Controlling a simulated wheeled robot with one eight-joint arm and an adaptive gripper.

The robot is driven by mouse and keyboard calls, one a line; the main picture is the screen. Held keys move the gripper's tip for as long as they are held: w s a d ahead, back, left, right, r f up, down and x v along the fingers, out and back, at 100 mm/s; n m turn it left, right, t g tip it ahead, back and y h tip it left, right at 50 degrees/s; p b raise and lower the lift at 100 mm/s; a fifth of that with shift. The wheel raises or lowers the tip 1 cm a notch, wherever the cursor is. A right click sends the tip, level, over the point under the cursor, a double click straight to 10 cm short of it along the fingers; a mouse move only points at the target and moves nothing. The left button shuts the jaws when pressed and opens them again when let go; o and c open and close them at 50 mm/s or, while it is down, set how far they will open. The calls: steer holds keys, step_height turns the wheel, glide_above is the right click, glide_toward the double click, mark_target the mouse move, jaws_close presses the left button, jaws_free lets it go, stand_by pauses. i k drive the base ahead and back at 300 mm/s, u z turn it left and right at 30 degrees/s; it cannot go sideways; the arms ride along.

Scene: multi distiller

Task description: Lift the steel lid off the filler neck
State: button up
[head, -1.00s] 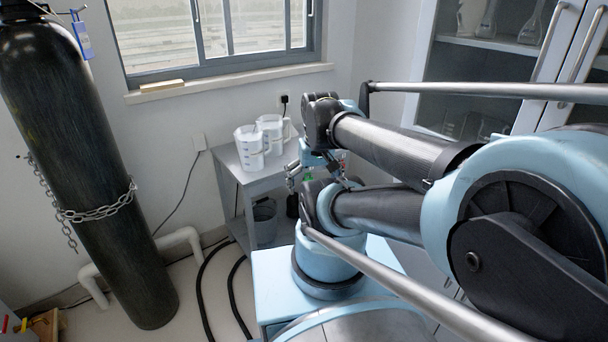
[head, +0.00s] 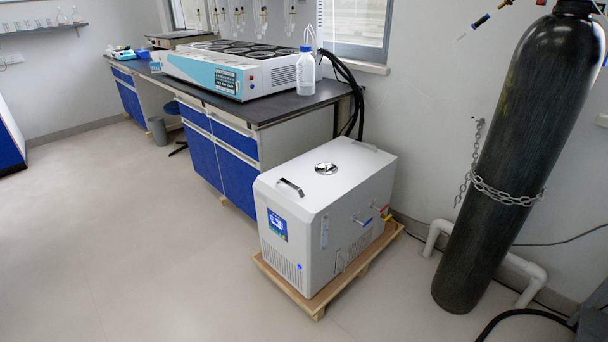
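In the head view a white chiller box (head: 318,215) stands on a low wooden pallet (head: 262,265) on the floor. A round, shiny steel lid (head: 326,168) sits on the middle of its top face. The filler neck is hidden under or within the lid at this distance. A handle (head: 290,187) lies on the top near the front left edge.
A black gas cylinder (head: 522,150) with a chain stands right of the chiller, near white pipes (head: 525,268). A dark-topped bench (head: 270,113) with a multi-position heater (head: 235,68) and a bottle (head: 306,72) stands behind. The floor (head: 130,225) at left is clear.

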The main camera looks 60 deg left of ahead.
mark_target(325, 168)
steer(key=u, duration=0.55)
steer(key=k, duration=0.7)
steer(key=u, duration=0.85)
steer(key=k, duration=0.55)
steer(key=u, duration=1)
steer(key=i, duration=1.45)
steer(key=z, duration=0.3)
steer(key=k, duration=1.25)
steer(key=z, duration=0.25)
steer(key=i, duration=0.8)
steer(key=z, duration=0.3)
